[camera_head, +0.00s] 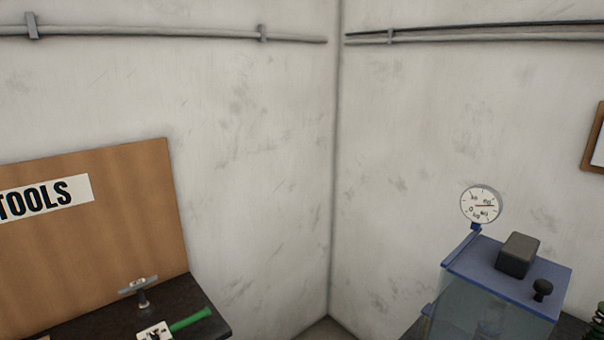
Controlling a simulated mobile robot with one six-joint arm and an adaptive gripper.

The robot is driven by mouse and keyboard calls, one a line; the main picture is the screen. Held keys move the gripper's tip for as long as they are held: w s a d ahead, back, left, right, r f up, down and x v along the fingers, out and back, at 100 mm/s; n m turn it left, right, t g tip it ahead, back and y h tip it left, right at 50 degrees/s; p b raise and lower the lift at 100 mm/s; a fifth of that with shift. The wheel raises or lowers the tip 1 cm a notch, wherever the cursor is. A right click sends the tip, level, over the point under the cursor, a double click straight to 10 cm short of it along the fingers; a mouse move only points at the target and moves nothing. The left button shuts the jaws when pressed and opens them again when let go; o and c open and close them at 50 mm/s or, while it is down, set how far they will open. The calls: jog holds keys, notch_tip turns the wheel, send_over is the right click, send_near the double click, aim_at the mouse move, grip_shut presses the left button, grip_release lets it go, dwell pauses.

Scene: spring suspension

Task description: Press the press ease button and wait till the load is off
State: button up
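A blue-framed press with clear sides (463,285) stands at the lower right, cut off by the bottom edge. On its blue top sit a dark grey block (517,255) and a small black knob (542,290). I cannot tell whether the knob is the press ease button. A round white dial gauge (481,204) with a red needle stands at the top's back left corner. The needle points to the right; the dial's figures are too small to read surely. My gripper is not in view.
At lower left, a dark bench (206,294) holds a T-handled metal tool (139,292) and a green-handled tool (190,319). A brown board labelled TOOLS (120,215) stands behind it. A room corner lies between bench and press. A green coil (598,318) shows at the right edge.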

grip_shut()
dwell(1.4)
